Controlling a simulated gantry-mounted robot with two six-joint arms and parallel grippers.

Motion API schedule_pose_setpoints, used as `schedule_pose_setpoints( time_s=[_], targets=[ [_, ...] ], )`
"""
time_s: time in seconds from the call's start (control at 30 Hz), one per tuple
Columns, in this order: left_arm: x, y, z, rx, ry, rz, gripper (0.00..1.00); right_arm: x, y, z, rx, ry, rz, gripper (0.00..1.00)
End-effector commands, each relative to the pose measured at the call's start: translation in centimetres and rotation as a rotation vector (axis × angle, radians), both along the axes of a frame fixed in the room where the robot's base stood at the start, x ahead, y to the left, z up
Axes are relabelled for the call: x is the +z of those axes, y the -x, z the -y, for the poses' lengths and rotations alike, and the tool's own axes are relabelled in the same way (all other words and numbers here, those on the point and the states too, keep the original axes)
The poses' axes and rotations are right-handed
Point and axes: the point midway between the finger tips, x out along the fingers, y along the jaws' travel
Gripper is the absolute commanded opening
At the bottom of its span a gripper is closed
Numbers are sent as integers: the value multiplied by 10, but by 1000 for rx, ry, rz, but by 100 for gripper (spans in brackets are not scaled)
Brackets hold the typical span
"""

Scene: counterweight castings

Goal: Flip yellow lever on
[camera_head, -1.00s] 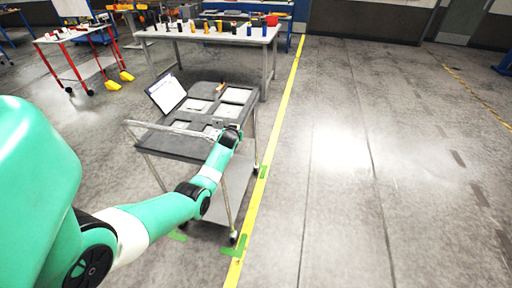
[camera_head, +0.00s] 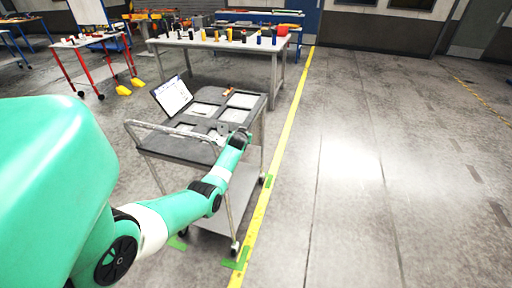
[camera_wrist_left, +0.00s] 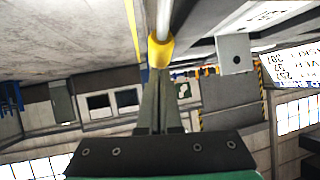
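A yellow piece (camera_wrist_left: 160,50) on the end of a grey metal rod (camera_wrist_left: 165,16) is at the top centre of the left wrist view. My left gripper (camera_wrist_left: 161,78) has its two dark fingers close together, with the tips at the yellow piece. I cannot tell whether they touch or pinch it. In the head view my left arm reaches over the near right corner of a grey cart (camera_head: 180,147), with the gripper end (camera_head: 241,133) small there. I cannot make out a yellow lever in the head view. My right gripper is not in view.
The cart carries a tilted screen (camera_head: 172,96), flat trays (camera_head: 240,101) and a metal handle (camera_head: 165,128). A table (camera_head: 215,40) with small coloured items stands behind it. A yellow floor line (camera_head: 290,130) runs along its right. The floor (camera_head: 370,170) right of the line is clear.

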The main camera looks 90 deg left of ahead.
Motion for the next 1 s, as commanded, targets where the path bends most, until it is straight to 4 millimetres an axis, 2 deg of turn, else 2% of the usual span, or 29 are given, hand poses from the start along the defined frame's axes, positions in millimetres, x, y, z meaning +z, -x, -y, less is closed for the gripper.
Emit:
schedule_pose_setpoints(
  time_s=[0.3, 0.47, 0.67, 1.0],
  targets=[
    [-5, 1, 2, 1, 10, -3, 0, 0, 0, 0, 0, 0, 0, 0],
    [6, -1, 4, 0, 12, -3, 0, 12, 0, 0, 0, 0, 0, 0],
    [48, -9, 13, -9, 3, 0, 0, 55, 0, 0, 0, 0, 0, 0],
    [113, -13, 42, -10, -2, 2, 0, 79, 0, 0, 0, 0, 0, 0]
  ],
)
